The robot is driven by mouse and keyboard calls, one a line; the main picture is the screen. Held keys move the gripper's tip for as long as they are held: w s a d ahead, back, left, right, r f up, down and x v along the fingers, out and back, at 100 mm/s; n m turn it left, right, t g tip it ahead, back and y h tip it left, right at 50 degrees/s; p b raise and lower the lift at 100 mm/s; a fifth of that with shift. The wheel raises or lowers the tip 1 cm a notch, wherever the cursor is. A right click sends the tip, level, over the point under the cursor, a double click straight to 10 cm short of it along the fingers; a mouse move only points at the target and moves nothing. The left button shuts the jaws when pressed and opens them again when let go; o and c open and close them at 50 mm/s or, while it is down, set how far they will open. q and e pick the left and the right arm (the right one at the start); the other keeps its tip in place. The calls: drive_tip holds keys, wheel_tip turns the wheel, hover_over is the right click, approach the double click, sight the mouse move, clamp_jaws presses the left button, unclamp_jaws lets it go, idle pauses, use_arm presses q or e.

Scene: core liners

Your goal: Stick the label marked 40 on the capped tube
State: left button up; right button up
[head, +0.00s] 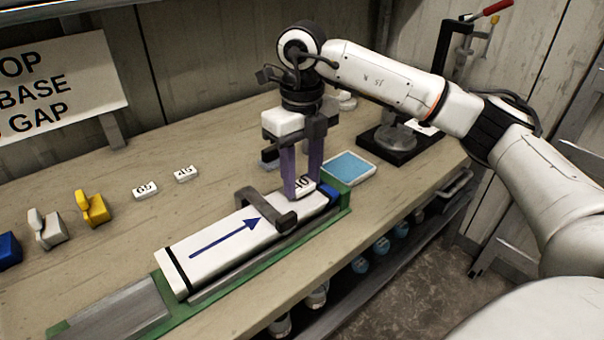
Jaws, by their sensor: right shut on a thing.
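The capped tube is a long white box-shaped liner (215,250) with a blue arrow, a black band at its near left end and a blue cap (330,192) at its far right end. It lies in a green cradle (180,322) under a dark bracket (262,207). My right gripper (302,194) points down over the tube's far end, beside the blue cap. Its purple fingers are shut on a white label marked 40 (301,183), partly hidden by them. The label is at the tube's top face; whether it touches cannot be told. My left gripper is not in view.
Two other white number labels (145,190) (186,173) lie on the bench. A blue pad in a white tray (349,168) and a black stand (400,138) sit beyond the tube. Yellow (93,208), white (46,229) and blue (9,250) blocks stand at left.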

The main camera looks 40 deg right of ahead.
drive_tip(key=shift+f+b, duration=0.4)
drive_tip(key=shift+f, duration=0.3)
drive_tip(key=shift+r, duration=0.1)
drive_tip(key=o, duration=1)
drive_tip(key=shift+o, duration=0.5)
drive_tip(key=o, duration=0.4)
drive_tip(key=shift+r+p, duration=2.85)
drive_tip(key=shift+r, duration=0.7)
